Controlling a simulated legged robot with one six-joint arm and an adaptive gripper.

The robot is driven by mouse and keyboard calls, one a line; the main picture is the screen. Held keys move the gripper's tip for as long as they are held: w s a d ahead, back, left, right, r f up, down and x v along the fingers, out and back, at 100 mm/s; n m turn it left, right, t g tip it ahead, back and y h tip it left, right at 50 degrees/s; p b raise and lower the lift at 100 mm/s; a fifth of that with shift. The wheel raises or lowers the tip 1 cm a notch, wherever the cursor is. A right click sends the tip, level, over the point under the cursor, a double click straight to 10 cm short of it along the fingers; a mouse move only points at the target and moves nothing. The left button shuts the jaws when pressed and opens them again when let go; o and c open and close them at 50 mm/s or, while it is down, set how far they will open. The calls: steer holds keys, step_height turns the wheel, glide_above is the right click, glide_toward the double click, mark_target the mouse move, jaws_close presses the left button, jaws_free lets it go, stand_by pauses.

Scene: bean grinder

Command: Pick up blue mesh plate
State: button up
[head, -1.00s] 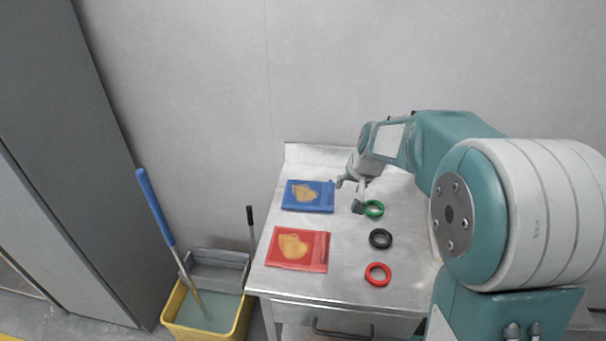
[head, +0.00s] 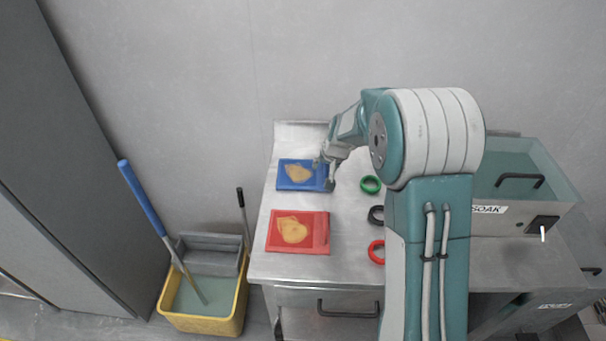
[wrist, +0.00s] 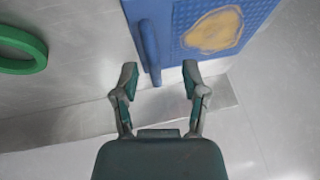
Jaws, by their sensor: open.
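The blue mesh plate (head: 301,186) lies flat at the back left of the steel table, with a tan patch on its middle and a raised handle bar along its right edge. In the wrist view the blue plate (wrist: 184,52) fills the top, with its handle bar (wrist: 150,50) to the left. My gripper (head: 326,172) is at the plate's right edge in the head view. In the wrist view my gripper (wrist: 160,78) is open and empty, its two fingertips apart near the end of the handle bar. I cannot tell whether they touch it.
A red plate (head: 322,218) with a tan patch lies in front. Green (head: 370,185), black (head: 376,215) and red (head: 376,252) rings lie to the right. A soak bin (head: 535,170) is at right. A yellow mop bucket (head: 236,312) stands on the floor left of the table (head: 300,268).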

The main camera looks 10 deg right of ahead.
steer(key=shift+x, duration=1.1)
steer(key=shift+d, duration=0.45)
jaws_close()
steer(key=shift+a, duration=0.25)
